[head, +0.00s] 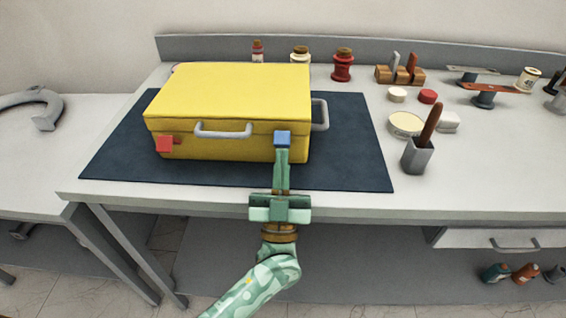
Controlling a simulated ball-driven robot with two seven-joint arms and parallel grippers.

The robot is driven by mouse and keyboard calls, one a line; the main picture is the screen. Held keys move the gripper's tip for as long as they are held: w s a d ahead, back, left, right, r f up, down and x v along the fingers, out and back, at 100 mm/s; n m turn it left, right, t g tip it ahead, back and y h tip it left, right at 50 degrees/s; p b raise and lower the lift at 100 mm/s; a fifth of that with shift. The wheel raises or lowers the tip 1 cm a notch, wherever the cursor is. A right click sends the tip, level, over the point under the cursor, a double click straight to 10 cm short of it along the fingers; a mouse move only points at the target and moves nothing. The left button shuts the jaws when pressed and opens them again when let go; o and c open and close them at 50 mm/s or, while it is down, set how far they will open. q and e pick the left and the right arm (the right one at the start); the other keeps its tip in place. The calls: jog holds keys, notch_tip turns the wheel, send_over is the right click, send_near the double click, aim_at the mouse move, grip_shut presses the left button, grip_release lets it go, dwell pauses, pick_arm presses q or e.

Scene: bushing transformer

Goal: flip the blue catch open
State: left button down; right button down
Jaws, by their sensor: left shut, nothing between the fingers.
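A closed yellow case (230,92) lies on a dark blue mat (345,150) on the workbench. Its front faces me and has a grey handle (222,133) in the middle. The blue catch (283,137) is on the right of the front, at the lid seam. A red catch (164,144) is on the left of the front. My left gripper (281,156) is shut and empty, its fingertips just below the blue catch. I cannot tell whether they touch it. The fingers hide a strip of the case front under the catch. My right gripper is not in view.
A second grey handle (321,114) sticks out on the case's right side. A grey holder (417,158) with a brown-handled tool, a round tin (405,124) and a white block (448,122) stand to the right. Bottles and a wooden rack (400,76) line the back. The mat's right part is clear.

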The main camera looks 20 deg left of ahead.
pick_arm(q)
jog(key=shift+s+d, duration=0.1)
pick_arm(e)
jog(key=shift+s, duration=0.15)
pick_arm(q)
jog(key=shift+s, duration=0.1)
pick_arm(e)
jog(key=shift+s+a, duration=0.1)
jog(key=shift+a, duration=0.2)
